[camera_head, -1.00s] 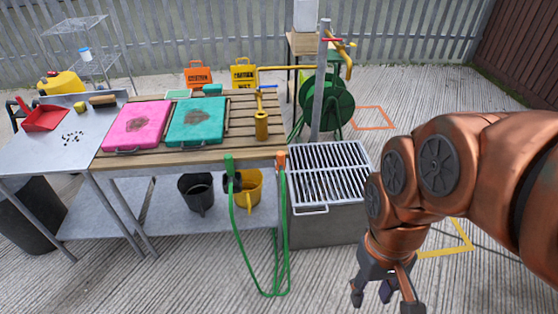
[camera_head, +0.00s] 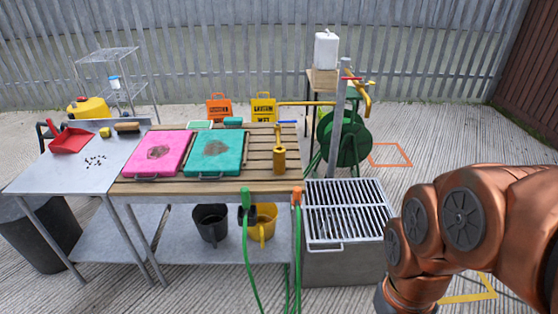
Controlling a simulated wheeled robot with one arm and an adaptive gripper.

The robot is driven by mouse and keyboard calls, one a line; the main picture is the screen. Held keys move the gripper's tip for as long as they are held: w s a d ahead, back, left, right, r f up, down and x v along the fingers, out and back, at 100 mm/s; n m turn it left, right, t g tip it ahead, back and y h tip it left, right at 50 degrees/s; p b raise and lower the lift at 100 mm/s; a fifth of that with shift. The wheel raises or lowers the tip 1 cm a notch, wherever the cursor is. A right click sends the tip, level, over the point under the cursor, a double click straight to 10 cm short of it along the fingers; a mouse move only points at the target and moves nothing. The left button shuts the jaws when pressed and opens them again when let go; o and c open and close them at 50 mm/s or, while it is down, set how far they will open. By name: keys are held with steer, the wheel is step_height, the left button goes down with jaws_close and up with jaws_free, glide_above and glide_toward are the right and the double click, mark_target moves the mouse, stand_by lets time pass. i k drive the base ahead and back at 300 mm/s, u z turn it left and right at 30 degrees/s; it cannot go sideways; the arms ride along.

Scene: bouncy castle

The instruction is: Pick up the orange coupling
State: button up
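The orange coupling (camera_head: 297,196) is small and upright at the front right corner of the wooden-slatted bench (camera_head: 262,161). A green hose (camera_head: 251,270) hangs in front of the bench, with a green end piece (camera_head: 246,199) to the left of the coupling.
A grated metal sink (camera_head: 346,250) stands right of the bench, close to the coupling, with a post (camera_head: 340,120) behind it. Buckets sit on the lower shelf.

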mark_target(296, 201)
steer(key=u, duration=0.3)
steer(key=i, duration=0.45)
steer(key=u, duration=0.8)
steer(key=i, duration=0.45)
steer(key=u, duration=0.15)
